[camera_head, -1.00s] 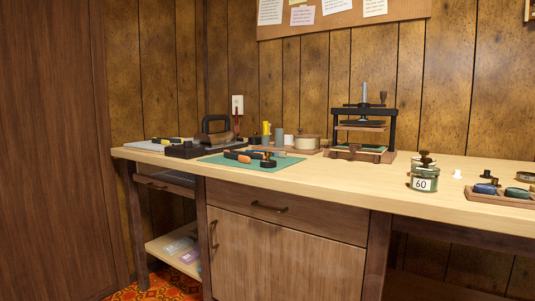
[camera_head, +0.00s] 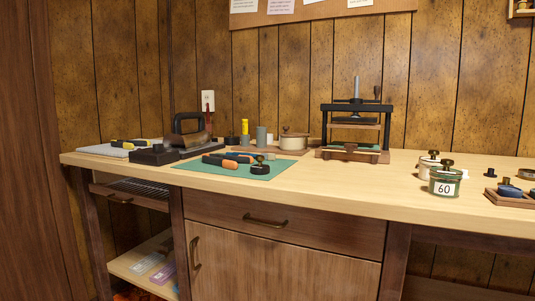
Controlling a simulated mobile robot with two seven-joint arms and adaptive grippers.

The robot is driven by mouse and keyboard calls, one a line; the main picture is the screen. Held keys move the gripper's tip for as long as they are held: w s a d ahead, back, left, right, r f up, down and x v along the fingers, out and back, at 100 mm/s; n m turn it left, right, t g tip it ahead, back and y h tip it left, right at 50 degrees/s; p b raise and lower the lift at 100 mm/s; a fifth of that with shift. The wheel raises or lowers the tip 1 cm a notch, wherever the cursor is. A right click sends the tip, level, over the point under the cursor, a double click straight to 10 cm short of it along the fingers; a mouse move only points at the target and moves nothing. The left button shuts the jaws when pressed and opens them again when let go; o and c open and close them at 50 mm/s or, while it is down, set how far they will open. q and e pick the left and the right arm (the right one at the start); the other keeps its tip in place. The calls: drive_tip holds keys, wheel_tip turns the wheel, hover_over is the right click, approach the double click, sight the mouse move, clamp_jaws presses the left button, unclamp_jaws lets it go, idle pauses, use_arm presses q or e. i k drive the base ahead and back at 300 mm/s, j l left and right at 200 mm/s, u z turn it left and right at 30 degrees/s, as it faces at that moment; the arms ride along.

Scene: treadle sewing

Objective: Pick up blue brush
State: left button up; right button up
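A small rounded blue object (camera_head: 509,191) sits in a brown wooden tray (camera_head: 508,202) on the workbench at the far right. It is too small to tell for certain whether it is the blue brush. The tray is cut off by the picture's right edge. Neither of my grippers is in view.
A wooden workbench (camera_head: 330,185) with drawers runs along the panelled wall. A green jar marked 60 (camera_head: 445,184) stands left of the tray. A black press (camera_head: 355,125) and a green mat with tools (camera_head: 215,170) are farther left. The front middle of the bench is clear.

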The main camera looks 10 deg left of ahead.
sight(269, 156)
drive_tip(key=i+j+z, duration=0.2)
drive_tip(key=j+z, duration=0.3)
drive_tip(key=j, duration=0.45)
drive_tip(key=j+z, duration=0.5)
drive_tip(key=j, duration=0.45)
drive_tip(key=j+z, duration=0.45)
drive_tip(key=j, duration=0.55)
drive_tip(key=k, duration=0.05)
